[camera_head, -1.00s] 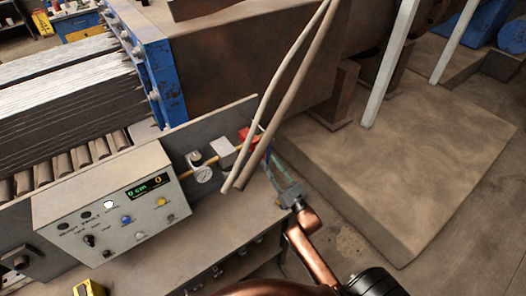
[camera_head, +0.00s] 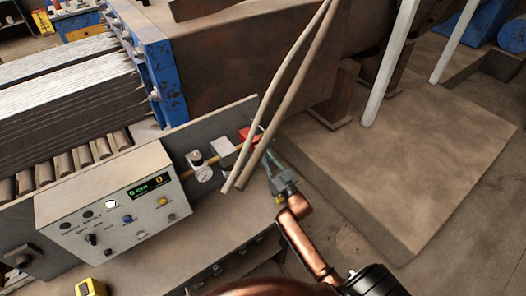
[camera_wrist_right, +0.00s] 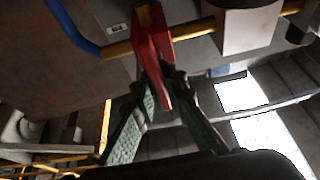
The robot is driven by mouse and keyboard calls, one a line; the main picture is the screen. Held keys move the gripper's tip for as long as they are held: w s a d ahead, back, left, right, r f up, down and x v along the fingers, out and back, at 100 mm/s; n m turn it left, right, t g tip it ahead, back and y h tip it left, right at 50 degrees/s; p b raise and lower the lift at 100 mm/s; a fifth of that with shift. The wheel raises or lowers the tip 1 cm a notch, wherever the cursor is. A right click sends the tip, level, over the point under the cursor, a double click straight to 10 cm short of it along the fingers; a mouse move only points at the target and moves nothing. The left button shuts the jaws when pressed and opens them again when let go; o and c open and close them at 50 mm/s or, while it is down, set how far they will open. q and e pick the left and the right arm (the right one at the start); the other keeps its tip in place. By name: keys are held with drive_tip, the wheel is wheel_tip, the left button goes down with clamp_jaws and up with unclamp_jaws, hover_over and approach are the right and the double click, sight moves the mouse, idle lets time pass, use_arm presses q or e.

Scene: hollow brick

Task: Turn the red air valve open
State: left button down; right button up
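The red air valve (camera_head: 250,137) sits on a brass pipe against the grey panel, right of the pressure gauge. Hanging hoses partly cover it in the head view. In the right wrist view its red handle (camera_wrist_right: 154,52) points down from the brass pipe (camera_wrist_right: 118,49). My right gripper (camera_wrist_right: 161,84) has its green-padded fingers on either side of the handle's lower end, close against it and apparently shut on it. It also shows in the head view (camera_head: 270,160), just right of the hoses. My left gripper is out of view.
Two beige hoses (camera_head: 275,100) hang close to the valve. A pressure gauge (camera_head: 203,174) and a pale box (camera_head: 222,150) stand left of it. A control box (camera_head: 112,205) with knobs and a green display is further left. A concrete plinth (camera_head: 420,140) lies at right.

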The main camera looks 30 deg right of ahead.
clamp_jaws()
drive_tip(key=shift+n+y, duration=0.4)
drive_tip(key=shift+n, duration=0.2)
drive_tip(key=n+y, duration=0.2)
drive_tip(key=n, duration=0.2)
drive_tip(key=shift+a+g, duration=0.15)
drive_tip(key=shift+g, duration=0.25)
drive_tip(key=shift+a+f+n+g+y+p, duration=0.15)
drive_tip(key=shift+n+g+y+p, duration=0.45)
drive_tip(key=shift+n, duration=2.3)
drive_tip(key=shift+a+f+n+g+y+p, duration=0.15)
drive_tip(key=shift+n+g+y, duration=0.85)
drive_tip(key=shift+n, duration=1.9)
drive_tip(key=shift+a+f+n+g+y+p, duration=0.1)
drive_tip(key=shift+f+n+g+y+p, duration=0.2)
drive_tip(key=shift+n+g, duration=1.8)
drive_tip(key=shift+n+t, duration=0.8)
drive_tip(key=shift+n, duration=0.1)
